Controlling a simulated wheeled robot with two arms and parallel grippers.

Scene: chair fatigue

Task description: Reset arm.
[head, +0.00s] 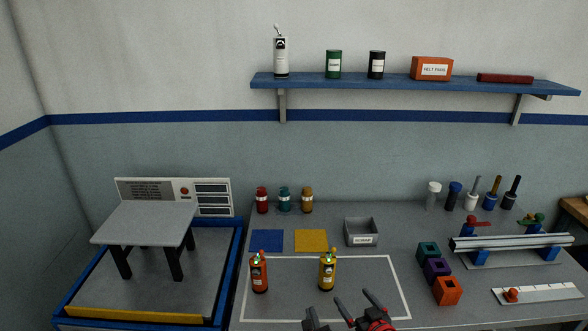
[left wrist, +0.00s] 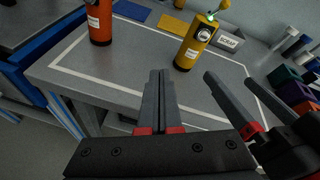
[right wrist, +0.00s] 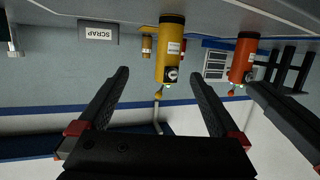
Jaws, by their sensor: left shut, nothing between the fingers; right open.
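My left gripper (head: 311,313) is at the bottom edge of the head view, in front of the white-outlined table area. In the left wrist view its fingers (left wrist: 161,78) are together and empty. My right gripper (head: 354,299) is just right of it, fingers apart, with nothing between them; they also show spread in the right wrist view (right wrist: 160,85). A yellow bottle (head: 327,271) and an orange-red bottle (head: 259,273) stand upright within the outline, beyond the grippers. Neither gripper appears to touch them.
A grey scrap bin (head: 361,233), blue mat (head: 267,240) and yellow mat (head: 311,240) lie behind. Teal, purple and orange blocks (head: 447,291) and a rail (head: 510,243) are right. A grey stool (head: 146,222) stands in a blue-edged tray (head: 228,277) left. The outlined area's middle is clear.

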